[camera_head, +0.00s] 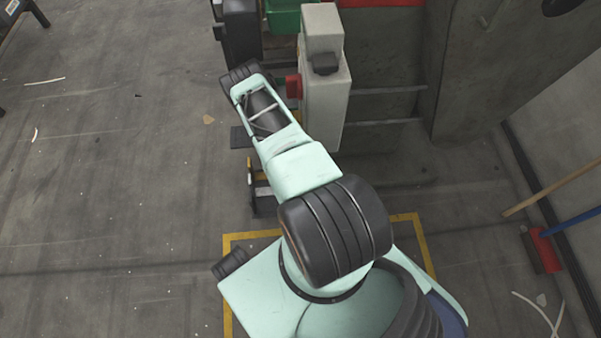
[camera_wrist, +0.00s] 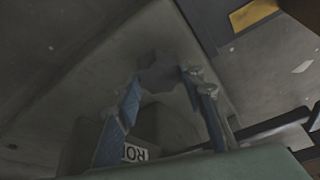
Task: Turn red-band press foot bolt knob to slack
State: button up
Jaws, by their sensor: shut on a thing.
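In the wrist view my gripper (camera_wrist: 163,82) has its two blue-padded fingers on either side of a dark grey, knob-like piece (camera_wrist: 158,74). The fingers are shut on it. The piece is dim, and its turn position cannot be read. A grey surface lies behind it, and a white label (camera_wrist: 135,153) with partly hidden letters shows below. In the head view a pale grey press body (camera_head: 325,95) stands beyond my arm, with a red block (camera_head: 292,87) on its left side. My arm hides the gripper and the knob there. I see no clear red band.
Yellow floor tape (camera_head: 420,240) runs around my base. The floor at the left is mostly clear, with small scraps.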

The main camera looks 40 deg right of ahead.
jog(key=shift+n, duration=0.3)
jog(key=o, duration=1.2)
jog(key=shift+c, duration=0.2)
jog(key=v, duration=1.2)
jog(key=shift+d, duration=0.1)
